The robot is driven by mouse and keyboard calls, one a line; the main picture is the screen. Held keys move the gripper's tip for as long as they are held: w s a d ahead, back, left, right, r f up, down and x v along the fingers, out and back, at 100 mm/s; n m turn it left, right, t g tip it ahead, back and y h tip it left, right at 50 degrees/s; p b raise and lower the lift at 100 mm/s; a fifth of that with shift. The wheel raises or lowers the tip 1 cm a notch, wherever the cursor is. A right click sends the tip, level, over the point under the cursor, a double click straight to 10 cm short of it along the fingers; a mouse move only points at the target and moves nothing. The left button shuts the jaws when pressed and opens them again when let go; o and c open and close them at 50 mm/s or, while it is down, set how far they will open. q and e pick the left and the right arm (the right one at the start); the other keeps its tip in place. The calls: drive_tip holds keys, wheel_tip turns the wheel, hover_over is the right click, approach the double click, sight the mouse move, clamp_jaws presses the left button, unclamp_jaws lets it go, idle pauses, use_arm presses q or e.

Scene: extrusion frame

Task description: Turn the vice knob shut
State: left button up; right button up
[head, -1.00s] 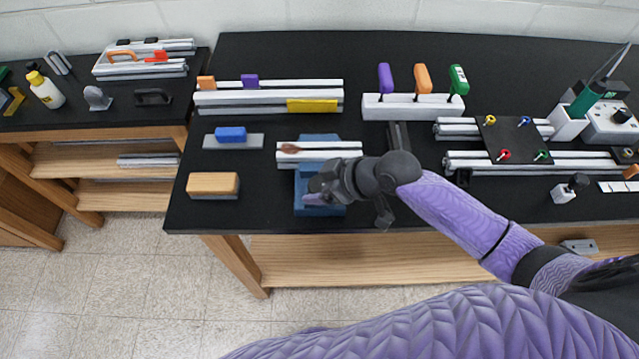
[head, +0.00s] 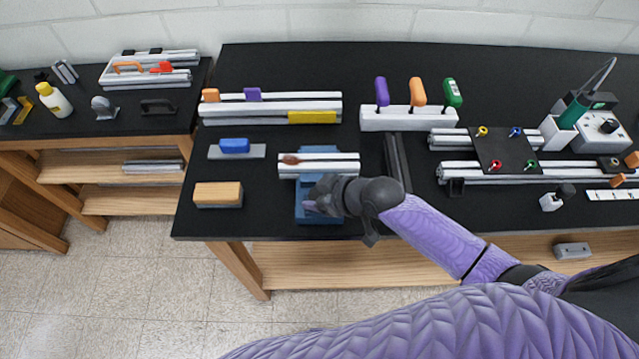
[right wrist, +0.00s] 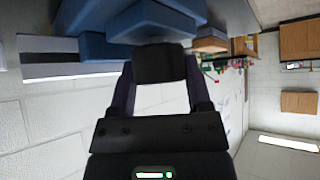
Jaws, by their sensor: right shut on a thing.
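The blue vice (head: 320,217) stands near the front edge of the black bench, with a pale extrusion (head: 335,167) lying across it. My left gripper is not in view.
A tan block (head: 218,194) and a blue-handled block (head: 235,146) lie left of the vice. A dark bar (head: 397,160) lies to its right. A rack of coloured handles (head: 408,118) stands behind.

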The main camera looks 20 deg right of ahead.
drive_tip(key=shift+r, duration=0.15)
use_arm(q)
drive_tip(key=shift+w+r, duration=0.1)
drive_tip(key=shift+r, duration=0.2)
use_arm(e)
drive_tip(key=o, duration=1)
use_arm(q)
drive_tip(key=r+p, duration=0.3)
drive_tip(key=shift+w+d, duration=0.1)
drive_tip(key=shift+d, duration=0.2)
use_arm(e)
drive_tip(key=v, duration=0.9)
drive_tip(key=shift+s+d, duration=0.15)
drive_tip(key=shift+s, duration=0.2)
drive_tip(key=shift+r, duration=0.15)
